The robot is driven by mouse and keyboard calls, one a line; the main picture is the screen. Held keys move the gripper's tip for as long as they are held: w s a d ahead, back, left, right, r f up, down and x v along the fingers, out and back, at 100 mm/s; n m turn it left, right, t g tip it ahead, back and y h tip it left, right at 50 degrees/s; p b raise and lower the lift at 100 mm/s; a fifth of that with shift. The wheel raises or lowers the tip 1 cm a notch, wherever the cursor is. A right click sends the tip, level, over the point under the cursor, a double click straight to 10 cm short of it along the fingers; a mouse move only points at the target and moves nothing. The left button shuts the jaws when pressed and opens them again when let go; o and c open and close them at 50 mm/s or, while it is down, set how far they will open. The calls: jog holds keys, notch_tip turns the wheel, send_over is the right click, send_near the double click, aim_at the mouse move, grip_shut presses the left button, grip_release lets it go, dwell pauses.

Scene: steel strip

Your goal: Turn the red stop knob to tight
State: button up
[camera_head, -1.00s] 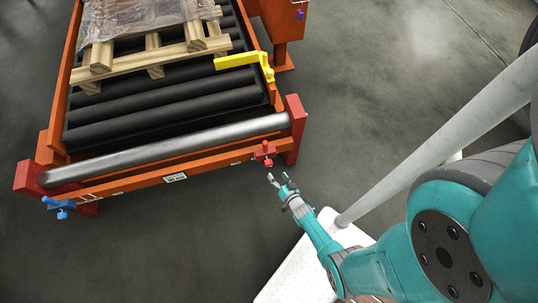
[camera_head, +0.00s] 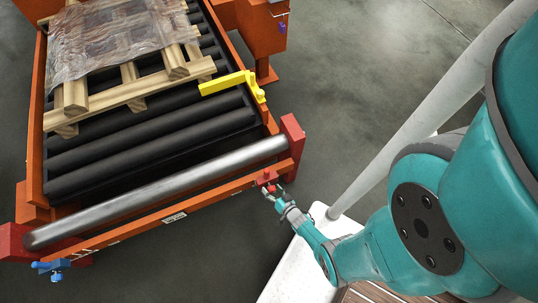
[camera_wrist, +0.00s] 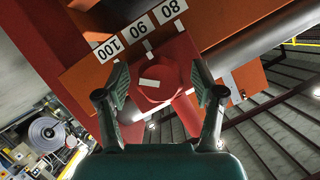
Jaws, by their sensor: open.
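The red stop knob (camera_wrist: 155,86) is in the middle of the wrist view, with a pale mark on its face. It sits on a red stop block (camera_wrist: 172,52) on the orange rail. My gripper (camera_wrist: 158,88) is open, with one finger on each side of the knob; I cannot tell whether either finger touches it. In the head view my gripper (camera_head: 272,192) is at the red stop (camera_head: 267,178) near the right end of the front rail, and its fingertips partly cover the knob.
White labels reading 100, 90 and 80 (camera_wrist: 138,26) lie along the rail by the stop. A blue stop (camera_head: 50,268) is at the rail's left end. A yellow lever (camera_head: 230,82) and a wrapped pallet (camera_head: 125,45) are on the roller conveyor. Floor in front is clear.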

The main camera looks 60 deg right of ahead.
jog(key=c, duration=1.1)
jog(key=shift+d+f+m+t, duration=0.1)
jog(key=shift+d+m+t, duration=0.05)
jog(key=shift+m+t, duration=0.45)
jog(key=shift+c, duration=0.2)
jog(key=shift+m+y, duration=0.5)
jog(key=shift+m, duration=0.3)
jog(key=shift+t, duration=0.3)
jog(key=o, duration=1.1)
jog(key=shift+o, duration=0.2)
jog(key=shift+a+r, duration=0.2)
jog(key=shift+r, duration=0.2)
